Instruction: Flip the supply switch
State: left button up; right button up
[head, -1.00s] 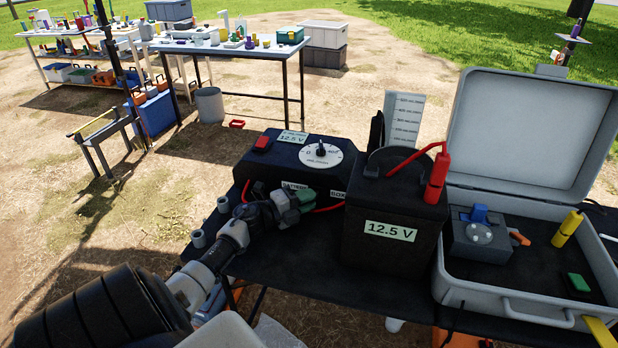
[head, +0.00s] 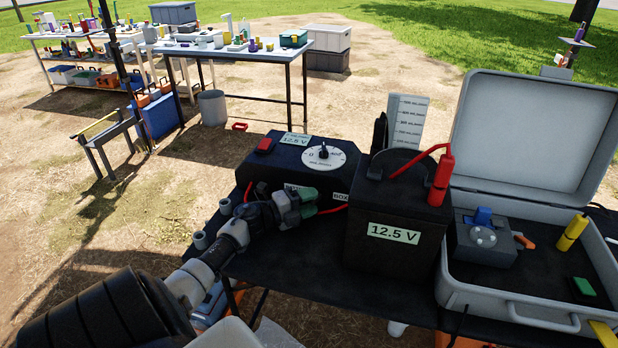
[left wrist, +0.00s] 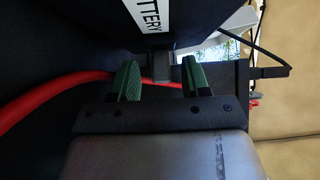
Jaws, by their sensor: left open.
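The black supply box (head: 262,172) stands at the back of the dark table. On its top are a red switch-like block (head: 265,145), a round white dial (head: 323,155) with a dark knob, and a 12.5 V label. My left gripper (head: 312,199) is low in front of the box's front face, below the dial and apart from the red block. In the left wrist view my left gripper (left wrist: 160,80) has its green fingertips spread. A small grey block (left wrist: 163,67) shows between them, under a label reading "TTERY"; contact cannot be told. My right gripper is not in view.
A black battery (head: 392,262) labelled 12.5 V, with a red plug (head: 440,180), stands right of my gripper. A red cable (left wrist: 40,95) runs by the fingers. An open grey case (head: 470,297) is at the right. Small grey cups (head: 200,240) stand left.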

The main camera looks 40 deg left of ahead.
pick_arm(q)
jog(key=v, duration=0.7)
jog(key=shift+s+a, duration=0.1)
jog(key=shift+s, duration=0.15)
dwell(0.3)
